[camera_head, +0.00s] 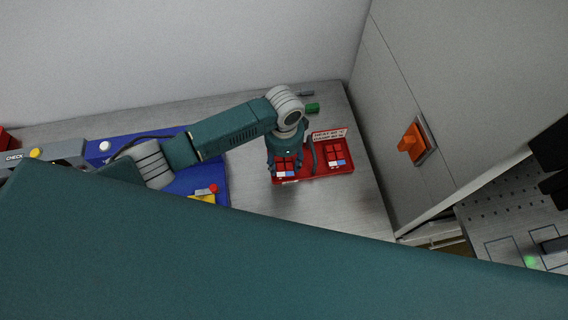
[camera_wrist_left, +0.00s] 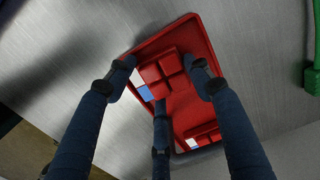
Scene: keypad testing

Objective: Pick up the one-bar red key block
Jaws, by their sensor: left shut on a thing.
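The red tray (camera_head: 318,174) lies on the grey worktop and also shows in the left wrist view (camera_wrist_left: 203,42). A red key block (camera_head: 285,165) is at its left part, with a white and blue strip; it shows in the left wrist view (camera_wrist_left: 164,68) between my fingers. My left gripper (camera_head: 283,161) is shut on this block from above, and its fingers also show in the wrist view (camera_wrist_left: 162,85). A second red key block (camera_head: 335,153) sits at the tray's right part. I cannot make out bar marks on either block. My right gripper is not in view.
A white label with red print (camera_head: 328,134) stands behind the tray. A green object (camera_head: 312,108) lies further back. A blue panel (camera_head: 215,178) with a red knob is to the left. An orange switch (camera_head: 410,143) is on the right wall. Worktop right of the tray is clear.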

